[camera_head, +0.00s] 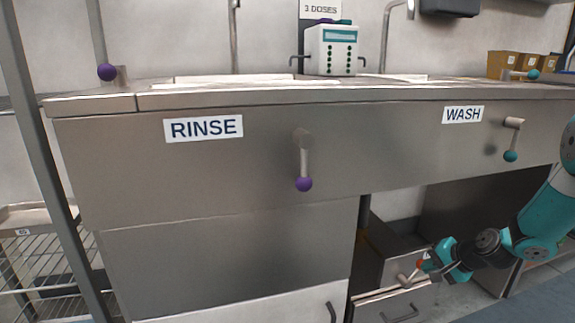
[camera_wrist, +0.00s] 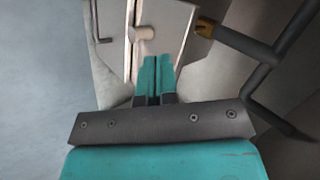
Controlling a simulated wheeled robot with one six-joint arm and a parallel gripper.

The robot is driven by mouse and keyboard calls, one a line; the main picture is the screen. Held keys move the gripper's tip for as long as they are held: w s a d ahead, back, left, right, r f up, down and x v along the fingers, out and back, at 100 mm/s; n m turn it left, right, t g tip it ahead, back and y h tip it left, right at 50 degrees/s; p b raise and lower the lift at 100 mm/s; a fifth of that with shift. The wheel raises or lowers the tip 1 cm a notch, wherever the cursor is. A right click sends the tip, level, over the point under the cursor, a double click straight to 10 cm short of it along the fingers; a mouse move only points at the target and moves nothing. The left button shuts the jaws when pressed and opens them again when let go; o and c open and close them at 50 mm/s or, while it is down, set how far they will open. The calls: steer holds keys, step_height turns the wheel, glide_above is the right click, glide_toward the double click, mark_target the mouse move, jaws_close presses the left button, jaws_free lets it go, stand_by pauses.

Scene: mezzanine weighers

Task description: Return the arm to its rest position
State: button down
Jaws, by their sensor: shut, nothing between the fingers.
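My gripper (camera_head: 424,264) is at the end of my teal and grey arm, low at the right of the head view. It is in front of the open gap under the steel sink unit, close to a small pale knob (camera_head: 405,278) above a drawer. In the wrist view my gripper's teal fingers (camera_wrist: 155,62) are together with nothing between them. The pale knob (camera_wrist: 143,33) appears just beyond the fingertips there; I cannot tell whether they touch it.
The steel unit carries a RINSE label (camera_head: 203,128), a WASH label (camera_head: 463,114), a purple-ended lever (camera_head: 304,184) and a teal-ended lever (camera_head: 511,155). A drawer (camera_head: 392,303) with a dark handle is below my gripper. A wire shelf (camera_head: 40,262) stands at left.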

steer(key=s+a+r+n+g, duration=0.1)
steer(key=s+a+r+n, duration=0.2)
steer(key=a+r, duration=0.3)
steer(key=s+a+r+n+g+y+p, duration=0.1)
steer(key=s+a+r+n+g, duration=0.2)
steer(key=a+r, duration=0.35)
steer(key=s+a+r+n, duration=0.3)
steer(key=s+a+r, duration=0.15)
steer(key=a, duration=0.25)
steer(key=s+a+r+n+g+p, duration=0.1)
steer(key=s+a+r+n, duration=0.2)
steer(key=s, duration=0.5)
steer(key=s+a+r+n+g+h+p, duration=0.1)
steer(key=s+a+r+n, duration=0.2)
steer(key=s, duration=0.4)
steer(key=s+a+r+n+g+p, duration=0.1)
steer(key=s+r+n, duration=0.2)
steer(key=s+r, duration=0.35)
step_height(320, 180, up, 35)
steer(key=s+p, duration=0.1)
steer(key=p, duration=3.5)
steer(key=shift+f+m, duration=0.15)
steer(key=shift+m, duration=0.15)
steer(key=shift+d+f, duration=0.1)
steer(key=shift+d, duration=0.05)
